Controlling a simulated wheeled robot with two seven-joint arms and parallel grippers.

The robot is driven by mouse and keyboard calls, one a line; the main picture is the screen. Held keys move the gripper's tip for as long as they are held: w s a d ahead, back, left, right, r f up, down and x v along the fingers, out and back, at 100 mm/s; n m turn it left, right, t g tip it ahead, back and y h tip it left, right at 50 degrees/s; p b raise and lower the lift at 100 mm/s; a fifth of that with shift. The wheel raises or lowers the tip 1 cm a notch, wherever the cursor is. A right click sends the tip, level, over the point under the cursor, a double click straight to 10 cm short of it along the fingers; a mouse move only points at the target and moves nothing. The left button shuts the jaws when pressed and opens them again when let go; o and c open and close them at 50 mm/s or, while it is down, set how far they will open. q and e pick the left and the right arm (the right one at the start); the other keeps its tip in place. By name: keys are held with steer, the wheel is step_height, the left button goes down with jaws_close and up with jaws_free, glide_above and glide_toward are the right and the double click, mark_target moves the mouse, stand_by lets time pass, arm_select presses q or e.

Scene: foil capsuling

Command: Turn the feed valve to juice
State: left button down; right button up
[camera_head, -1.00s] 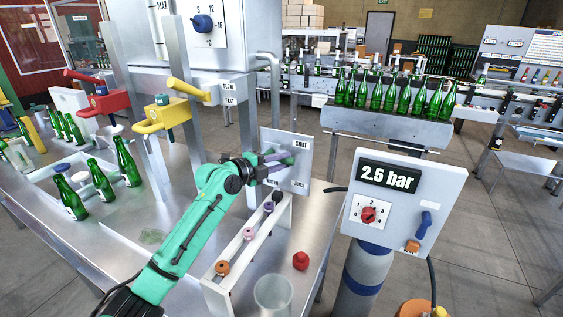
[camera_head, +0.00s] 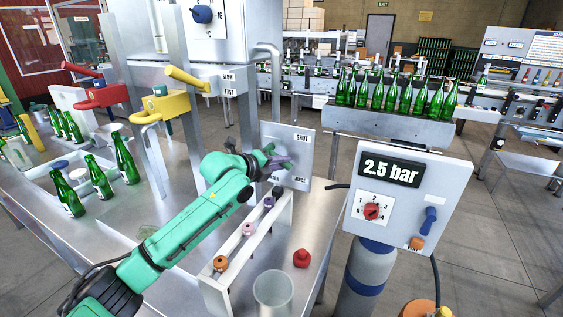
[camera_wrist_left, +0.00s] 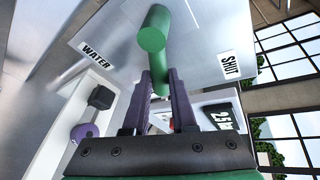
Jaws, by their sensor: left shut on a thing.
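The feed valve's upright grey panel (camera_head: 300,158) stands at the far end of the steel bench, with SHUT at the top, JUICE at lower right and a partly covered WATER label at lower left. My left gripper (camera_head: 282,163) is at the front of this panel. In the left wrist view, the purple fingers of my left gripper (camera_wrist_left: 165,80) are shut on the green valve handle (camera_wrist_left: 152,35), whose round end sticks out past them. The WATER and SHUT labels also show there. My wrist hides the valve's middle, so I cannot tell its exact setting. My right gripper is not in view.
A white rack (camera_head: 243,246) with coloured rings stands just below the panel. A red object (camera_head: 302,258) and a clear beaker (camera_head: 273,290) are on the bench near it. The 2.5 bar control box (camera_head: 405,200) stands at the right. Green bottles (camera_head: 98,177) are at the left.

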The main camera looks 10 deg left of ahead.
arm_select(q)
steer(key=shift+a+f+m+y+p, duration=0.4)
steer(key=shift+f+m+y+p, duration=0.35)
steer(key=shift+m, duration=0.25)
steer(key=shift+r, duration=0.15)
steer(key=c, duration=0.7)
jaws_free()
steer(key=shift+w, duration=0.1)
steer(key=b+v, duration=0.4)
steer(key=v, duration=1)
steer(key=shift+s+r, duration=0.2)
steer(key=shift+s, duration=0.05)
